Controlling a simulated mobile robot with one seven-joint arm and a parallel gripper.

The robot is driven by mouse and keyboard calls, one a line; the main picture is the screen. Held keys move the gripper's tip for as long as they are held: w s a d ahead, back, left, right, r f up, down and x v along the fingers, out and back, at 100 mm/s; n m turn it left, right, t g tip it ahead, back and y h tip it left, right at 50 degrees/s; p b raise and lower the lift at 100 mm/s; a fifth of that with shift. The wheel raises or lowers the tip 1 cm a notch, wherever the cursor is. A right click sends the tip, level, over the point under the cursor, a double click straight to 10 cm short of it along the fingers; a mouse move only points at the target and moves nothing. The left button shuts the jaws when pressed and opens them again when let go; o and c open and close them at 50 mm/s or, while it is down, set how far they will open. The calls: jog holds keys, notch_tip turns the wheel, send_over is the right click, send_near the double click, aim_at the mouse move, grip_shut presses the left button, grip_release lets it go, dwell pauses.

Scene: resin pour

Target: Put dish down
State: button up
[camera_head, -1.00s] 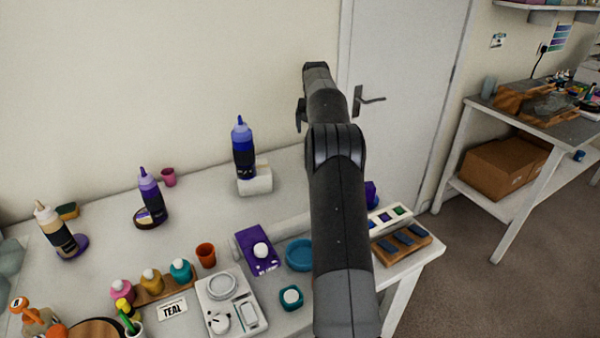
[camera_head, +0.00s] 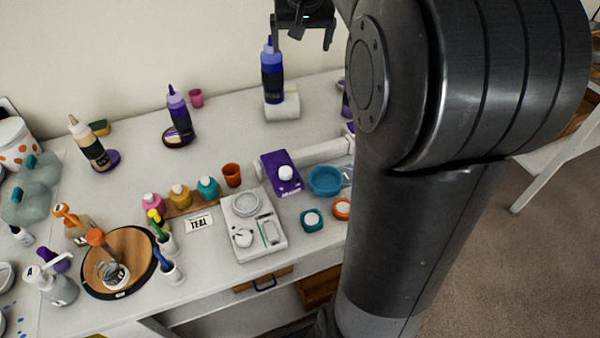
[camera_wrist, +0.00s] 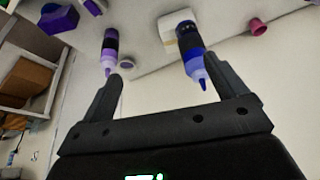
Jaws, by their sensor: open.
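My gripper (camera_head: 303,38) is at the top of the head view, in front of the wall, near the top of the blue-capped bottle. Its fingers are apart and it holds no dish. In the wrist view the two fingers (camera_wrist: 165,90) have an empty gap, with bottles beyond. A teal round dish (camera_head: 325,181) sits on the table at the right, beside the purple box. A shallow grey dish (camera_head: 246,204) sits on the white scale (camera_head: 243,239). I cannot tell which dish the task means.
The blue bottle (camera_head: 272,75) stands on a white block (camera_head: 282,107); it also shows in the wrist view (camera_wrist: 190,45). A purple bottle (camera_head: 179,112) stands left of it. The table behind the pots is fairly clear.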

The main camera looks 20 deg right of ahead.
jog(key=s+a+f+n, duration=0.1)
jog(key=s+a+f, duration=0.2)
jog(key=s, duration=0.6)
jog(key=s+a+f+n+t, duration=0.1)
jog(key=s+a+f, duration=0.2)
jog(key=s, duration=0.6)
jog(key=s+a+f+n+y, duration=0.1)
jog(key=s+a+f, duration=0.2)
jog(key=s, duration=0.6)
jog(key=a, duration=0.2)
jog(key=shift+s+a+f, duration=0.3)
jog(key=shift+a+f, duration=0.05)
jog(key=shift+f, duration=0.05)
jog(key=shift+o, duration=0.4)
